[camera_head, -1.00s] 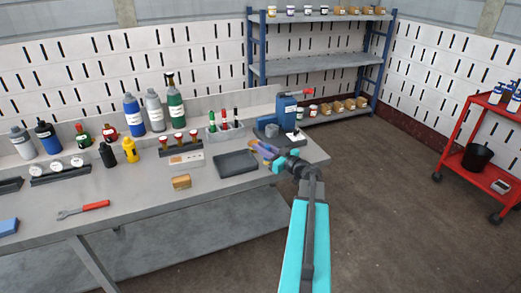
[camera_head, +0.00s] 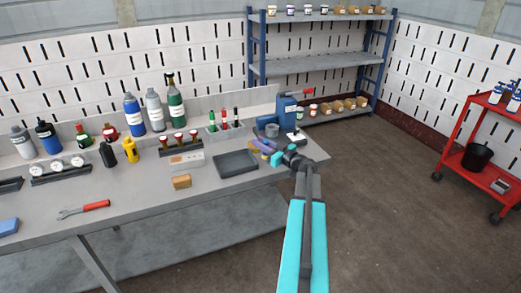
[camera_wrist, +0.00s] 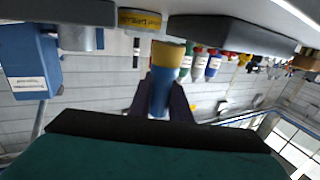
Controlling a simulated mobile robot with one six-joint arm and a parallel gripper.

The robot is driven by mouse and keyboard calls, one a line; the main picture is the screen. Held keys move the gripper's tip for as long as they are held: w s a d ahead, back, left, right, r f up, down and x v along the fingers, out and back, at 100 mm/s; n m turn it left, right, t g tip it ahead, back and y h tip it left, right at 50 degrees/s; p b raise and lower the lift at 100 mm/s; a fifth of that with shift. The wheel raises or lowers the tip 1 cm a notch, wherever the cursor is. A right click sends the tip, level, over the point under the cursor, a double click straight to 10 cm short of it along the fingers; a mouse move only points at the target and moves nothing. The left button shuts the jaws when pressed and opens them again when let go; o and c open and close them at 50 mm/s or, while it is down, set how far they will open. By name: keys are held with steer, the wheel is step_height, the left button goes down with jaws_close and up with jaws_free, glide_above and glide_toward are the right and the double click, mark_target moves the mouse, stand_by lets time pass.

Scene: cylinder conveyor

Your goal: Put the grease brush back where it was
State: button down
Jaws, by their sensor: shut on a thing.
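My gripper (camera_head: 262,146) is over the right end of the grey workbench, with its purple fingers pointing toward the back. In the wrist view its dark fingers (camera_wrist: 164,103) are closed on a blue round piece with a tan end (camera_wrist: 168,54), which I take to be the grease brush. Its bristles cannot be made out, and in the head view it is too small to tell from the fingers. In the wrist view a yellow labelled piece (camera_wrist: 141,21) lies close to the tan end; whether they touch is unclear.
A dark tray (camera_head: 236,162) lies left of my gripper. A blue machine (camera_head: 287,112) stands behind it at the bench's right end. A rack with red-topped items (camera_head: 180,143) and a holder with red and green items (camera_head: 226,122) stand farther back.

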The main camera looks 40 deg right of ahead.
steer(key=shift+f, duration=1.55)
steer(key=shift+f, duration=0.1)
steer(key=c, duration=1.6)
jaws_free()
steer(key=shift+c, duration=0.2)
steer(key=shift+s, duration=0.15)
steer(key=s, duration=1.1)
steer(key=shift+s+b, duration=0.3)
steer(key=shift+b, duration=0.05)
